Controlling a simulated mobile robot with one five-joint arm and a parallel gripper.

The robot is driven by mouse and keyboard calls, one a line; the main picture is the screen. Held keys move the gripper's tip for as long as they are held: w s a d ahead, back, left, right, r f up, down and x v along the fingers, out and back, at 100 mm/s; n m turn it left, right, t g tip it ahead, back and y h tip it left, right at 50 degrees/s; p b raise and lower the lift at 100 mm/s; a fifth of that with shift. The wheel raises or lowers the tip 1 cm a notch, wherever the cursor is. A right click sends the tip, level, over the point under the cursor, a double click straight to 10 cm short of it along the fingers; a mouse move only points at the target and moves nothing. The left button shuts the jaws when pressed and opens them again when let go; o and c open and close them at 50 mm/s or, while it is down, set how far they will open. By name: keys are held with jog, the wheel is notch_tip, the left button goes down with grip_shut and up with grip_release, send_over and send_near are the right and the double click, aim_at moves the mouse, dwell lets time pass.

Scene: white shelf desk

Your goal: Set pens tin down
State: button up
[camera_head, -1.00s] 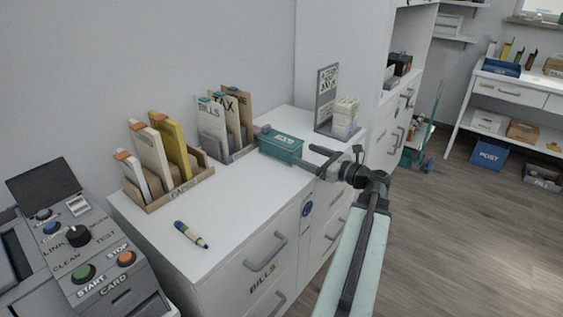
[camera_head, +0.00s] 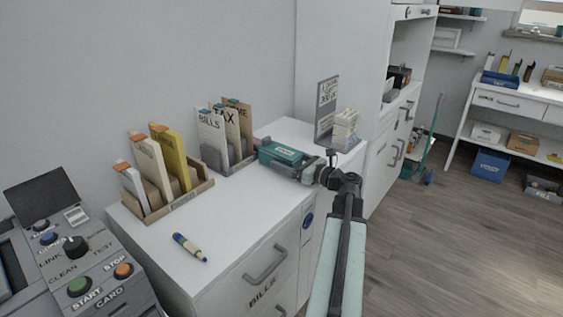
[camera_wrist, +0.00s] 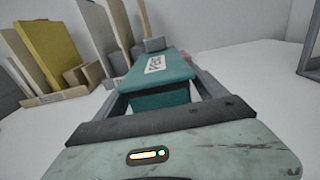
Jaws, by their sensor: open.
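The pens tin (camera_head: 283,151) is a teal box with a white label, standing on the white cabinet top near its back right part. The wrist view shows its teal lid and front face (camera_wrist: 155,68) straight ahead. My gripper (camera_head: 287,160) is open and low at the tin. In the wrist view one grey finger is on each side of the tin, with a gap at least on the near left. Whether the far fingertips touch it is hidden.
File holders labelled BILLS and TAX (camera_head: 226,135) stand just left of the tin. A wooden sorter (camera_head: 178,200) and a marker (camera_head: 190,247) are farther left. A grey stand with cards (camera_head: 338,128) is behind to the right. The front middle of the top is clear.

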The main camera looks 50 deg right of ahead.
jog(key=w, duration=0.3)
grip_shut()
notch_tip(320, 180, up, 10)
jog(key=p, duration=1)
jog(key=shift+r, duration=0.1)
